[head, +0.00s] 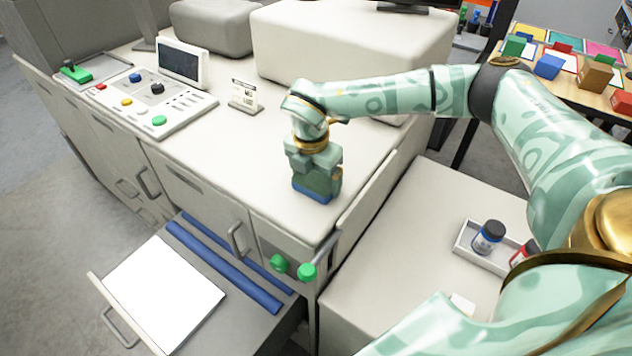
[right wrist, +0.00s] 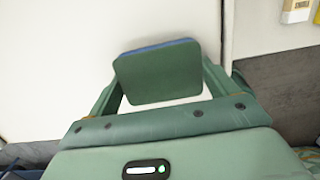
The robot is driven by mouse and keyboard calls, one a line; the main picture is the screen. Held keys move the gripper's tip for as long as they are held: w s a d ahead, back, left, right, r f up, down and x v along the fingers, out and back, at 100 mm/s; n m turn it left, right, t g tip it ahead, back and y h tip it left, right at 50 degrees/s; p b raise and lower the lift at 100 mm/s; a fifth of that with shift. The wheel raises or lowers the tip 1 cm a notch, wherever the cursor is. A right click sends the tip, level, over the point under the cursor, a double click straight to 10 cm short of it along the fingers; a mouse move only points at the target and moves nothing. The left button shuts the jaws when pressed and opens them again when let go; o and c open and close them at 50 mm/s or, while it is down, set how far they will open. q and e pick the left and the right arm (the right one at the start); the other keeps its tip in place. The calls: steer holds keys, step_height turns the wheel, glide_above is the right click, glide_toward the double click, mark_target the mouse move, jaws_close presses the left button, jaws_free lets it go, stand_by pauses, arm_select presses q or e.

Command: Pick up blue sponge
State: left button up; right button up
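The blue sponge (head: 313,195) has a green upper face and a blue lower layer. It is on or just above the white counter (head: 240,150) near its front right corner. My right gripper (head: 316,172) points down directly over it. In the right wrist view the sponge (right wrist: 157,75) shows its green face, slightly turned, with a blue strip along the far edge. It lies between the two fingers of the right gripper (right wrist: 160,85). The fingertips are right beside its sides; whether both press on it I cannot tell. My left gripper is out of view.
An open drawer (head: 115,285) holds a white sheet and blue strips below the counter. A control panel (head: 150,105) and a small sign (head: 244,95) stand further left. A tray with jars (head: 468,246) is on the lower surface at right.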

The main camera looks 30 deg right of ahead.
mark_target(316, 177)
steer(key=c, duration=0.4)
steer(key=shift+r, duration=0.15)
steer(key=shift+w+r, duration=0.1)
steer(key=shift+r, duration=0.2)
step_height(316, 177, up, 2)
steer(key=shift+r, duration=0.25)
steer(key=s+a+r, duration=0.2)
steer(key=s+r, duration=0.1)
steer(key=s, duration=0.1)
steer(key=s+a+r+b, duration=0.1)
steer(key=s+a+r, duration=0.2)
steer(key=s, duration=0.1)
steer(key=s+a+r, duration=0.2)
steer(key=s+r, duration=0.1)
steer(key=s, duration=0.1)
steer(key=shift+a+r+b, duration=0.2)
steer(key=shift+r+b, duration=0.1)
steer(key=shift+r, duration=0.05)
steer(key=shift+o, duration=0.8)
